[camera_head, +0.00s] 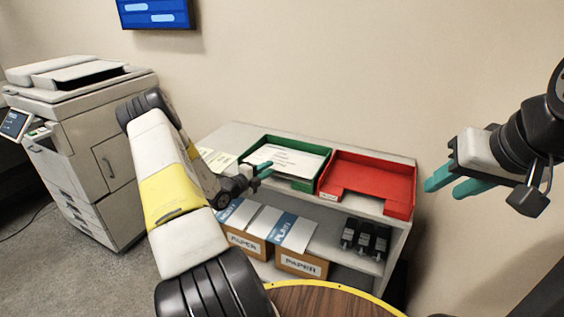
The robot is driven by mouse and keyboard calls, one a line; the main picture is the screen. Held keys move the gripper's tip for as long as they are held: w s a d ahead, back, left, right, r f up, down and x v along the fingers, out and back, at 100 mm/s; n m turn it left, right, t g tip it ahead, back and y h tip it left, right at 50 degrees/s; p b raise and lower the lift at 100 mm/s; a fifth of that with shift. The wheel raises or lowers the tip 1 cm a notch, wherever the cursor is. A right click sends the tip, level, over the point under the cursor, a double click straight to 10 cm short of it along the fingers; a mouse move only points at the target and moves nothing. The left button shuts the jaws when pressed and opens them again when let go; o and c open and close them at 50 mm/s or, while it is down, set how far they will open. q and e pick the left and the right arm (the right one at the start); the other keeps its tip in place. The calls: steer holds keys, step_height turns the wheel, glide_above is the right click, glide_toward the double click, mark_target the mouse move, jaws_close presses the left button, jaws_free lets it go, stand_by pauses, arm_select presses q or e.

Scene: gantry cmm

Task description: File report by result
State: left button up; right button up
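A white report sheet (290,160) with printed lines lies in the green tray (303,185) on top of a low shelf unit. The red tray (372,176) stands to its right and looks empty. My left gripper (265,170) is at the green tray's front left edge, close to the sheet. Its teal fingers look slightly apart with nothing visible between them. My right gripper (453,185) is open and empty, right of the red tray and in front of the wall. Any label on the green tray is hidden or unreadable.
Papers (218,160) lie on the shelf top left of the green tray. Paper boxes (302,263) and several black items (366,239) fill the lower shelf. A printer (85,135) stands at left. A round wooden table (325,300) is in front.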

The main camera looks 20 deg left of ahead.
arm_select(q)
steer(key=o, duration=0.6)
steer(key=v, duration=0.8)
steer(key=shift+w, duration=0.1)
stand_by(0.4)
